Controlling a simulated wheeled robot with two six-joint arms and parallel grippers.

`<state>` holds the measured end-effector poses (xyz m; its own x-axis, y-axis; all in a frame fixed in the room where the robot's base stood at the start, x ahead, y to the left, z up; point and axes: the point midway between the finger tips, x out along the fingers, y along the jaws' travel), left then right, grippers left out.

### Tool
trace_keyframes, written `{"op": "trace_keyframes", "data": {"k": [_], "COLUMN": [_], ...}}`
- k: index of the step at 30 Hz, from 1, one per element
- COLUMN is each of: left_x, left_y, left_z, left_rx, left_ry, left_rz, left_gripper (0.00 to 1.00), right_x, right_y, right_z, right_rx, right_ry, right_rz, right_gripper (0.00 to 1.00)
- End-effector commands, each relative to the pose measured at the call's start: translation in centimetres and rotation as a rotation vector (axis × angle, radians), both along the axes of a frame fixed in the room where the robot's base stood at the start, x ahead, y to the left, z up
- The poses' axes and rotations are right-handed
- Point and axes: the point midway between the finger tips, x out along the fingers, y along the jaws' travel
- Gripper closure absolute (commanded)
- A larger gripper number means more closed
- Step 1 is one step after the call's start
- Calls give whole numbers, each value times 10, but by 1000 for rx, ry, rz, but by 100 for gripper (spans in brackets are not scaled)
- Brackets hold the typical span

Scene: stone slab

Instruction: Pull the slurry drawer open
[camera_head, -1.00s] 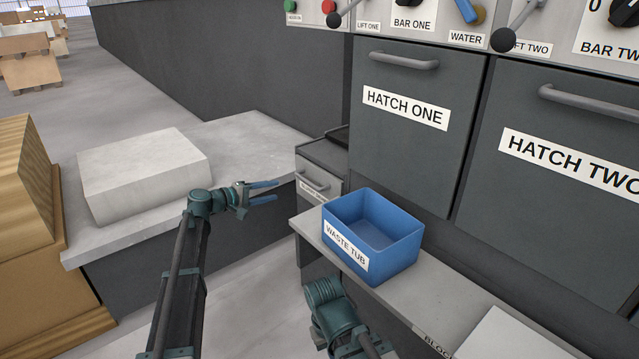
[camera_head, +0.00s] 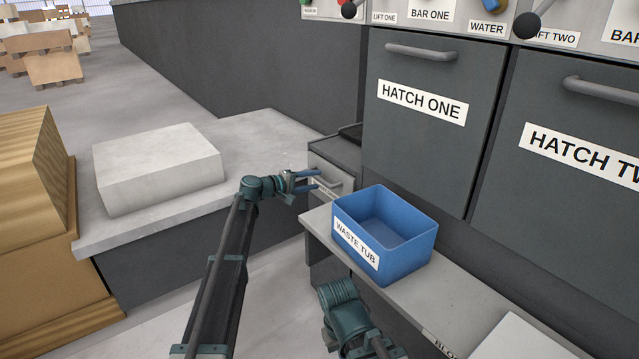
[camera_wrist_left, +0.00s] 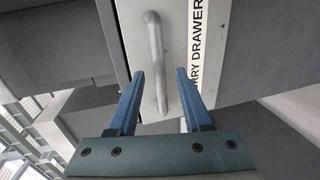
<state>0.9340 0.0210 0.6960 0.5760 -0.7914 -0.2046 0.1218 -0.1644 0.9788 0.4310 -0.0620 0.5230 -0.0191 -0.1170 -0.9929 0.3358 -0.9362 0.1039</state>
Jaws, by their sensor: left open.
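The slurry drawer (camera_head: 319,172) is a small light-grey front between the stone counter and the waste tub, and it looks shut. In the left wrist view its grey bar handle (camera_wrist_left: 155,60) runs up and down the picture, beside a label ending "RRY DRAWER" (camera_wrist_left: 196,45). My left gripper (camera_head: 316,181) is open in front of the drawer. In the left wrist view its blue fingers (camera_wrist_left: 160,95) stand apart, one each side of the handle's near end; I cannot tell whether they touch it. My right arm shows at the bottom middle, but its gripper cannot be made out.
The blue waste tub (camera_head: 400,262) stands on a ledge (camera_head: 450,300) just right of the drawer. A pale stone block (camera_head: 158,170) lies on the counter (camera_head: 255,135) to the left. Hatch one (camera_head: 420,150) and hatch two (camera_head: 560,210) are behind the ledge.

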Motion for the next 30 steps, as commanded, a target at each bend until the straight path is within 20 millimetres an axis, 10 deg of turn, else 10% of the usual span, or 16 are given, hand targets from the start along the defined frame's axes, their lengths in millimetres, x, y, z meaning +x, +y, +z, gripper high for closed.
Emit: {"op": "trace_keyframes", "data": {"k": [18, 27, 30], "left_x": [17, 17, 17], "left_y": [-24, -24, -24], "left_z": [-6, -6, -6], "left_rx": [0, 0, 0], "left_ry": [0, 0, 0], "left_rz": [0, -1, -1], "left_gripper": [50, 100, 100], "right_x": [0, 0, 0], "right_y": [0, 0, 0], "right_z": [-6, -6, -6], "right_rx": [1, 1, 1], "right_ry": [0, 0, 0], "right_rz": [1, 1, 1], "right_gripper": [100, 100, 100]}}
